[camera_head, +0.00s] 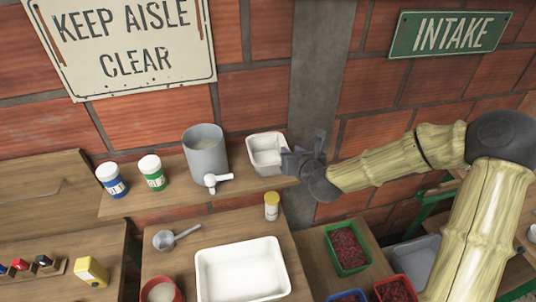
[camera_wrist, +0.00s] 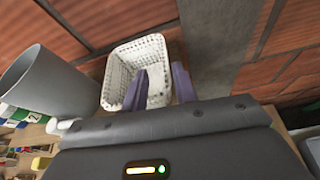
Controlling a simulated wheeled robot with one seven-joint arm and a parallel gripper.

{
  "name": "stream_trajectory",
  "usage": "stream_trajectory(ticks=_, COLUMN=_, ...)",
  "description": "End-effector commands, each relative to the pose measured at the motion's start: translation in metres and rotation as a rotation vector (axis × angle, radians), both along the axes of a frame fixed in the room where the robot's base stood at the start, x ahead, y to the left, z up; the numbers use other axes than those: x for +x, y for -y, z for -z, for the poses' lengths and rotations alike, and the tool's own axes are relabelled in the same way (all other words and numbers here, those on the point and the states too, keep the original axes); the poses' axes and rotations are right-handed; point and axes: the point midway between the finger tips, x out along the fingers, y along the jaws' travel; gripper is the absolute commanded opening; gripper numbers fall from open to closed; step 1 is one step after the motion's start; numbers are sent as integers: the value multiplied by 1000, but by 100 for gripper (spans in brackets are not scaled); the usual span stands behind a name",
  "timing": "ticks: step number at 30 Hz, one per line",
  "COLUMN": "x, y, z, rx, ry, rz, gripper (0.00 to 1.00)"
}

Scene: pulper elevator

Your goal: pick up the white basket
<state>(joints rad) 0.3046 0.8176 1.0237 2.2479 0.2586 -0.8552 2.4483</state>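The white basket (camera_head: 266,150) stands upright on the wooden wall shelf, at its right end. In the wrist view the basket (camera_wrist: 124,62) shows a perforated inside with nothing visible in it. My gripper (camera_head: 297,158) is at the basket's right side. In the wrist view my gripper (camera_wrist: 158,74) is open, with a gap between its two dark fingers. The left finger appears over or inside the basket and the right finger outside its right wall. I cannot tell whether either finger touches the basket. The fingers hide part of its right wall.
A grey container with a white tap (camera_head: 206,155) stands close left of the basket. Blue-labelled (camera_head: 111,180) and green-labelled (camera_head: 152,173) jars stand further left. A brick wall (camera_head: 255,92) and metal post (camera_head: 318,75) are behind. Below is a table with a white tray (camera_head: 243,268).

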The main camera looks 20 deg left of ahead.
Motion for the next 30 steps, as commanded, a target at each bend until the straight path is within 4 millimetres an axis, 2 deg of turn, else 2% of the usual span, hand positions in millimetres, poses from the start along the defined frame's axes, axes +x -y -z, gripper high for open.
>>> stream_trajectory(ticks=5, x=14, y=-10, z=6, rx=0, ry=0, rz=0, gripper=28)
stream_trajectory(ticks=17, x=17, y=-12, z=7, rx=1, ry=-1, rz=-1, gripper=28)
stream_trajectory(ticks=30, x=53, y=-33, z=25, rx=1, ry=-1, rz=-1, gripper=28)
